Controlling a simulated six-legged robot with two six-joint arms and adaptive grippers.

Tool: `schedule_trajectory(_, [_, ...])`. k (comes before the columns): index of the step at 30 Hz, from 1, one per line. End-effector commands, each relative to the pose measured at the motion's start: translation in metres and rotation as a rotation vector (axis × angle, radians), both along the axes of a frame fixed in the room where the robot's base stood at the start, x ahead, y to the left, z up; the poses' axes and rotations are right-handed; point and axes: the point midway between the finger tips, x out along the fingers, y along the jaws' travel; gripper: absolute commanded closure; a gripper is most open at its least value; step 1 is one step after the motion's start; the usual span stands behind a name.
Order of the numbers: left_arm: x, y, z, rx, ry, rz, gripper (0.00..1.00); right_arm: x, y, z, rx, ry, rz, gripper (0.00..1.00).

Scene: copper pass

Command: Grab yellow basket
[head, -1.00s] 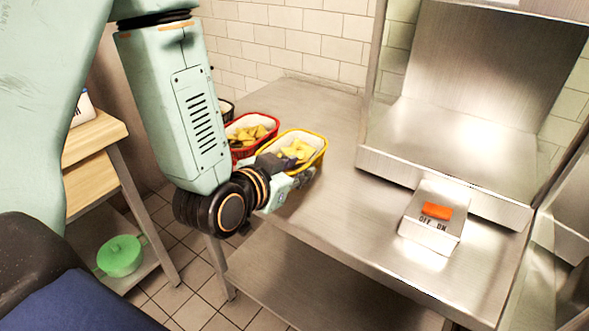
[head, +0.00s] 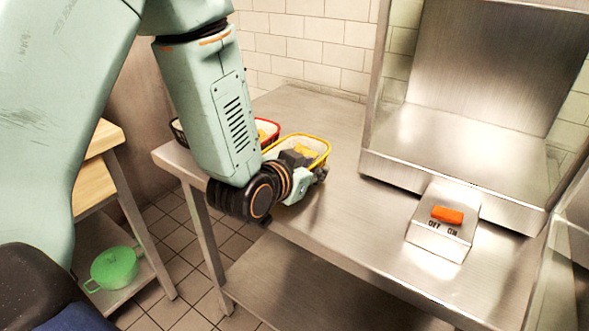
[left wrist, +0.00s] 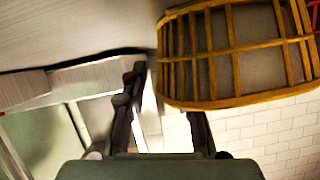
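The yellow basket (head: 322,144) stands on the steel counter, lined in white, with yellow food in it. My left gripper (head: 318,175) is at its near right side, and the wrist covers part of it. In the left wrist view the basket's yellow wire frame (left wrist: 232,50) fills the upper right. There my left gripper (left wrist: 166,92) has its fingers apart, one left of the basket and the other's tip hidden behind the rim. I cannot tell whether either finger touches it. My right gripper is not in view.
A red basket (head: 268,127) stands just behind the arm, with a dark-rimmed one (head: 178,130) further left. A switch box (head: 443,222) with an orange switch sits on the counter (head: 345,225) at right, before a steel unit. A green pot (head: 114,268) is on a low shelf.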

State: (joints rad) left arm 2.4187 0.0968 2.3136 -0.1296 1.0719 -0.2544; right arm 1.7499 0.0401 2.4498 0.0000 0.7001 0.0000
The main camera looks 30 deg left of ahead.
Motion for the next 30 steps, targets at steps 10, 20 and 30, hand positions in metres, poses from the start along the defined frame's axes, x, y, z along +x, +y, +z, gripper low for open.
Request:
schedule_trajectory(10, [-0.0003, 0.0002, 0.0005, 0.000, -0.001, 0.000, 0.89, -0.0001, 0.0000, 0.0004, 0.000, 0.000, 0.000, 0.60])
schedule_trajectory(20, [-0.0004, 0.0002, 0.0006, 0.000, -0.001, 0.000, 1.00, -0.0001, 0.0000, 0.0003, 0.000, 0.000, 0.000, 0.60])
schedule_trajectory(30, [-0.0001, 0.0001, 0.0012, 0.000, -0.003, 0.000, 1.00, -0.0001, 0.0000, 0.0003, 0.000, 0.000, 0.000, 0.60])
